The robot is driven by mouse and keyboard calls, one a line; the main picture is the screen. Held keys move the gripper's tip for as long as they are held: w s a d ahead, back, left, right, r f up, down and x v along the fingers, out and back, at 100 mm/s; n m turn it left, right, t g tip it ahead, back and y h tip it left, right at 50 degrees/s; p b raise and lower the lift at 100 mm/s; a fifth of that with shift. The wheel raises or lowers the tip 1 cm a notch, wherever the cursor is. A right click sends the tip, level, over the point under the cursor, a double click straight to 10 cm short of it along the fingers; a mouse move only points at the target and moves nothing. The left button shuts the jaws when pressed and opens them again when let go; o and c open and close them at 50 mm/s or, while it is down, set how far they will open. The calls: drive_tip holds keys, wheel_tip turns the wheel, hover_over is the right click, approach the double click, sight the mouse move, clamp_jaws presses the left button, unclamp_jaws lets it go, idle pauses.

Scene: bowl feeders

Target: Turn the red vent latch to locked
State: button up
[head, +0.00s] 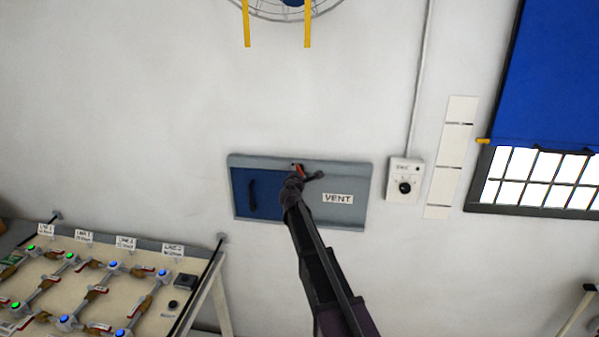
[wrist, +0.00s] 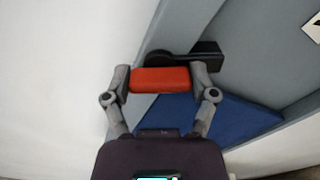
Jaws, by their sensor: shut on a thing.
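The red vent latch (wrist: 162,79) lies between my gripper's fingers in the wrist view, with a finger against each end. My gripper (wrist: 161,82) is shut on it. A black arm-like piece (wrist: 190,55) sits just behind the red part, against the grey frame. In the head view a small bit of the red latch (head: 299,171) shows at the top of the vent panel (head: 341,215), beside my gripper (head: 294,182). My gripper and arm hide part of the latch and panel there. The blue vent door (head: 243,194) is at the panel's left, with a dark handle.
A white dial box (head: 405,179) is on the wall right of the panel. A bench (head: 150,302) with pipes and lit knobs stands at lower left. A barred window with a blue blind (head: 556,80) is at right. The wall around the panel is mostly clear.

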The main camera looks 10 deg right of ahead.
drive_tip(key=m, duration=0.5)
drive_tip(key=shift+m, duration=0.4)
drive_tip(key=o, duration=1)
drive_tip(key=shift+o, duration=0.2)
drive_tip(key=shift+s, duration=0.1)
drive_tip(key=v, duration=1.1)
drive_tip(key=shift+s, duration=0.35)
